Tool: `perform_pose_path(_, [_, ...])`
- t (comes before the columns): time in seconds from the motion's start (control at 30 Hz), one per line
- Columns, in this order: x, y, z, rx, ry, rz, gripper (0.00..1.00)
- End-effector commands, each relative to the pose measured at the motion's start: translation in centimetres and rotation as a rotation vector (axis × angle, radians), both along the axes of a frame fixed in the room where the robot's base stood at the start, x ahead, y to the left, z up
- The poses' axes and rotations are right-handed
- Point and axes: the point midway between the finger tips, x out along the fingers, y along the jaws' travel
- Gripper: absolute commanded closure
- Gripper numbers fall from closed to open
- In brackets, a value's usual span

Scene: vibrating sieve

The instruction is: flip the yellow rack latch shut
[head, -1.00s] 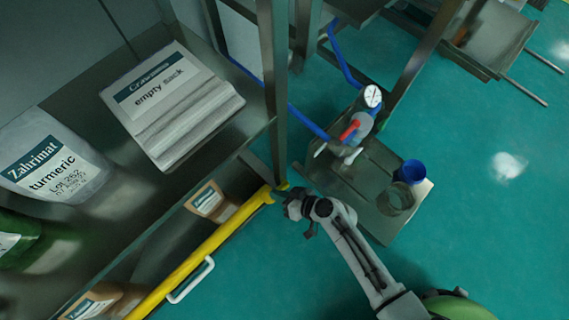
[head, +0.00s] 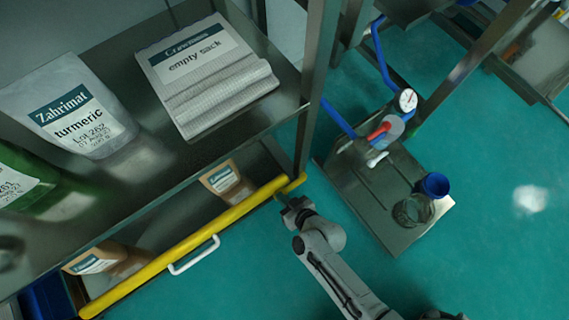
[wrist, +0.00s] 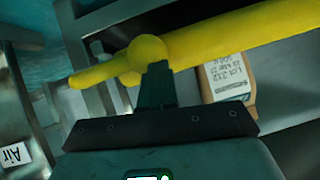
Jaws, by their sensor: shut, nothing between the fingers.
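A yellow bar (head: 190,243) runs along the front of the lower rack shelf, with a yellow latch end (head: 295,184) near the rack's post. In the wrist view, a round yellow knob (wrist: 147,53) shows at this end, with a thin yellow lever (wrist: 95,74) pointing left from it. My gripper (head: 282,196) is shut and empty, just in front of the latch end. In the wrist view, my gripper's fingertips (wrist: 158,68) overlap the knob's lower edge; I cannot tell whether they touch it. The latch's far side is hidden.
A metal platform (head: 400,228) with a gauge and blue cup stands right. Green floor is clear in front.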

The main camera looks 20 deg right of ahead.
Motion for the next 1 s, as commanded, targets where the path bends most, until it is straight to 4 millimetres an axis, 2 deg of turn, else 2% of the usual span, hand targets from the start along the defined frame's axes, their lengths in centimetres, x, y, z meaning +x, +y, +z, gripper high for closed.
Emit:
perform_pose_path(0.67, [-0.1, 0.3, -0.8, 0.002, 0.010, 0.006, 1.00])
perform_pose_path(0.87, [0.2, 0.2, 0.7, 0.002, 0.008, 0.006, 1.00])
perform_pose_path(1.0, [0.7, -0.1, 3.0, 0.001, 0.001, 0.000, 1.00])
